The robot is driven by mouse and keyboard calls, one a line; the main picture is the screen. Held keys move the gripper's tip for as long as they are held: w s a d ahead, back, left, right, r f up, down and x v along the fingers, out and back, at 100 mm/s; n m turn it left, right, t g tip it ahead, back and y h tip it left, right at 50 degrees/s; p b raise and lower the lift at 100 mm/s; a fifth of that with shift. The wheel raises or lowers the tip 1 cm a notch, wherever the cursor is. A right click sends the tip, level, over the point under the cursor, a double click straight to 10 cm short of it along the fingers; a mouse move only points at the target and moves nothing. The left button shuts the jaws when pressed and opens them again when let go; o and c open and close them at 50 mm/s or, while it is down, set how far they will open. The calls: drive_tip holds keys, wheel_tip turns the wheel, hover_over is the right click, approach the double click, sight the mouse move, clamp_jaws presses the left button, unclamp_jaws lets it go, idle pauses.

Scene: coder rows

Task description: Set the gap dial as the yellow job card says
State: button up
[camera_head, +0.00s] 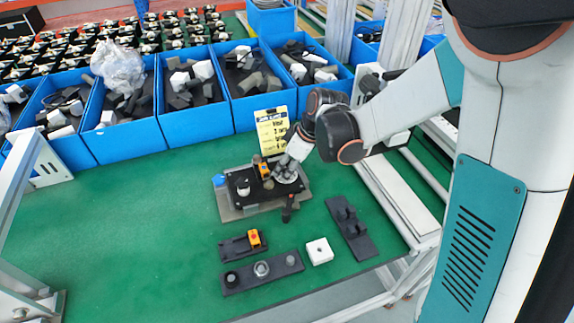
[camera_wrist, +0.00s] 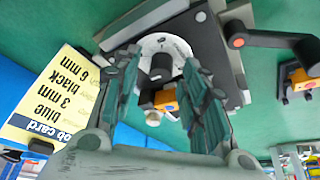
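The yellow job card (camera_head: 272,130) stands behind the dark fixture (camera_head: 240,205) on the green table. In the wrist view the card (camera_wrist: 50,98) appears upside down and reads "job card, blue, 3 mm, black, 6 mm". The gap dial, a pale disc (camera_wrist: 168,42) with a dark central knob (camera_wrist: 160,66), lies on the fixture's right part. My gripper (camera_wrist: 160,65) is over the dial, with its fingers spread on either side of the knob and gaps seen beside it. In the head view my gripper (camera_head: 287,170) partly hides the dial. The dial's markings are not readable.
An orange block (camera_head: 264,170) sits beside the dial. Dark fixtures (camera_head: 262,272) and a white block (camera_head: 319,251) lie in front. Blue bins (camera_head: 190,118) line the back. The table's left is clear.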

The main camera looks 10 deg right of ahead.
drive_tip(key=v, duration=1.2)
drive_tip(key=shift+s, duration=0.1)
drive_tip(key=s+d+r+m+t+h, duration=0.1)
drive_tip(key=s+d+m, duration=0.3)
drive_tip(key=s, duration=0.5)
drive_tip(key=s+d+r+m+t+h, duration=0.2)
drive_tip(key=s+d+r+m+t, duration=0.1)
drive_tip(key=s+m, duration=0.4)
drive_tip(key=shift+s+d+r+t+h, duration=0.3)
drive_tip(key=shift+s+d+r, duration=0.1)
drive_tip(key=shift+s, duration=0.8)
